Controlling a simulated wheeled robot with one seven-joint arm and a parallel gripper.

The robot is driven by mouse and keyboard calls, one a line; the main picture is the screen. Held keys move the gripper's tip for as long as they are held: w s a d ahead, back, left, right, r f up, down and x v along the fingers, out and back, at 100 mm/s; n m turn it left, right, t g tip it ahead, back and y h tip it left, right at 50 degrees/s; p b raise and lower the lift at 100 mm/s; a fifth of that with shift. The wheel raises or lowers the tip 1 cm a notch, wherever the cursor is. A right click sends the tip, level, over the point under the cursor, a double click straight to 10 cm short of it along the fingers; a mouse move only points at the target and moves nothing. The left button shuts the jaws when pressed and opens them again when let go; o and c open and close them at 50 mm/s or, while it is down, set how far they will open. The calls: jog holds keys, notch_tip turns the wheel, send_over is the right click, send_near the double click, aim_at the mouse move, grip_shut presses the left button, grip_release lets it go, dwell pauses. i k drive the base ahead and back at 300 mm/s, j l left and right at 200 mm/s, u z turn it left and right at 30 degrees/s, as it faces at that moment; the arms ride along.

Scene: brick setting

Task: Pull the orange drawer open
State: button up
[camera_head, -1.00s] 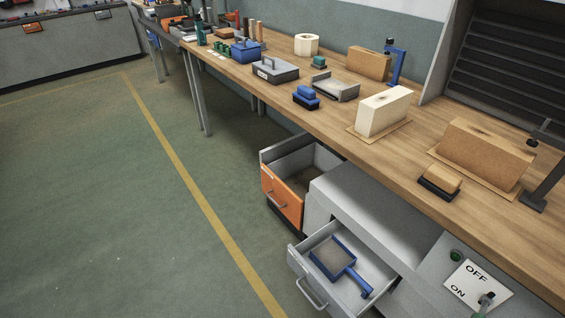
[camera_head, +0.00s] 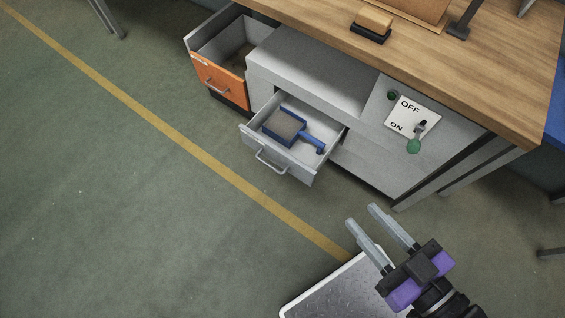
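The orange drawer (camera_head: 218,84) is at the upper left, under the left end of the wooden workbench. It stands pulled out, with its grey inner walls and dark floor in view and a metal handle (camera_head: 216,86) on its orange front. My gripper (camera_head: 369,216) is at the lower right, well away from the drawer. Its two grey fingers are spread apart with nothing between them.
A grey drawer (camera_head: 285,165) stands open beside the orange one, holding a blue tool with a square head (camera_head: 284,125). A switch panel (camera_head: 409,115) marked OFF and ON is on the cabinet. The wooden workbench (camera_head: 480,75) overhangs these. The green floor at left is clear.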

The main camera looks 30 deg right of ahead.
aim_at(220, 65)
jog(key=i+j+z, duration=0.25)
jog(key=i+j, duration=0.9)
jog(key=i, duration=0.2)
jog(key=i+j+z, duration=0.25)
jog(key=i+j, duration=1)
jog(key=j, duration=0.15)
